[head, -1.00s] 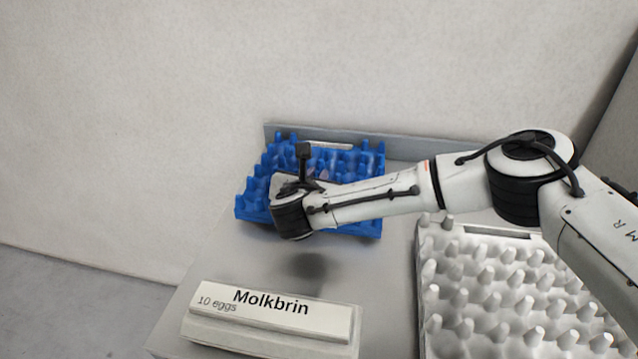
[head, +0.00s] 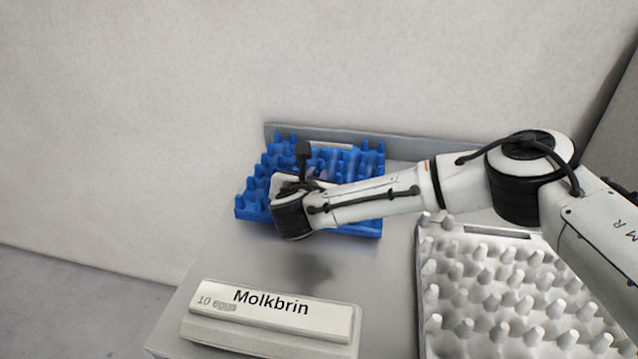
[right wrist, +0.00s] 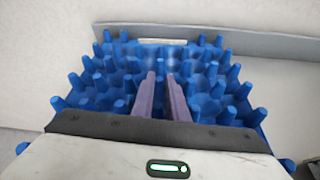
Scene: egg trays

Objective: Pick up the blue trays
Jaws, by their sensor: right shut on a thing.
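A blue egg tray (head: 251,205) with rows of raised pegs lies at the back of the table, partly hidden behind my right wrist. In the right wrist view, the blue tray (right wrist: 100,78) spreads out on both sides of my right gripper (right wrist: 161,78). Its two purple fingers reach down among the pegs near the middle and are close together, shut on part of the tray. In the head view, the fingertips are hidden by the wrist. I cannot tell how many blue trays are stacked. My left gripper is in no view.
A white egg tray (head: 436,285) lies at the front right, below my right arm. A white carton labelled Molkbrin, 10 eggs (head: 270,317) sits at the front. A low grey ledge (head: 410,145) and the wall stand behind the blue tray. The table between carton and tray is clear.

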